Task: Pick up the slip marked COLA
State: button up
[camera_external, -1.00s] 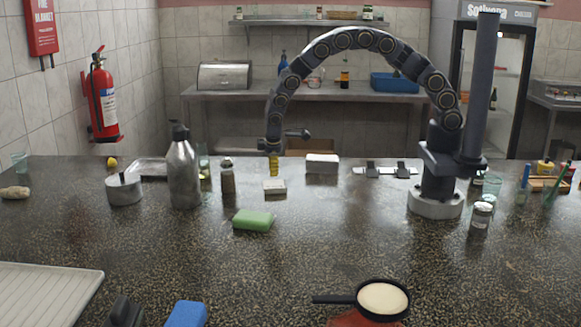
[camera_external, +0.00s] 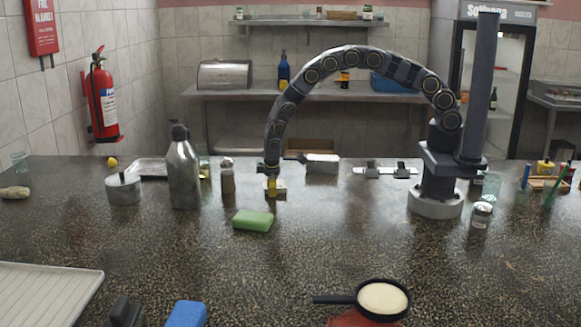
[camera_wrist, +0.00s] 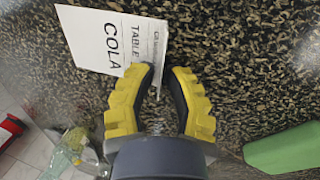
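The slip marked COLA (camera_wrist: 92,38) is a white card with "TABLE" and "COLA" printed on it. It lies at the upper left in the wrist view, and its right edge runs to the gap between my fingertips. My gripper (camera_wrist: 161,72) has yellow-backed fingers, with a narrow gap between the tips and part of the slip showing in it. I cannot tell whether the fingers touch the slip. In the external view my gripper (camera_external: 272,187) is low over the counter, in front of a small whitish item (camera_external: 282,187) that it partly hides.
A green sponge (camera_external: 253,220) lies in front of my gripper and shows at the right of the wrist view (camera_wrist: 285,148). A shaker (camera_external: 228,181) and a metal bottle (camera_external: 184,175) stand to the left. The counter is clear toward the pan (camera_external: 383,299).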

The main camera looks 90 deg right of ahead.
grip_shut()
jog(key=shift+r, duration=0.15)
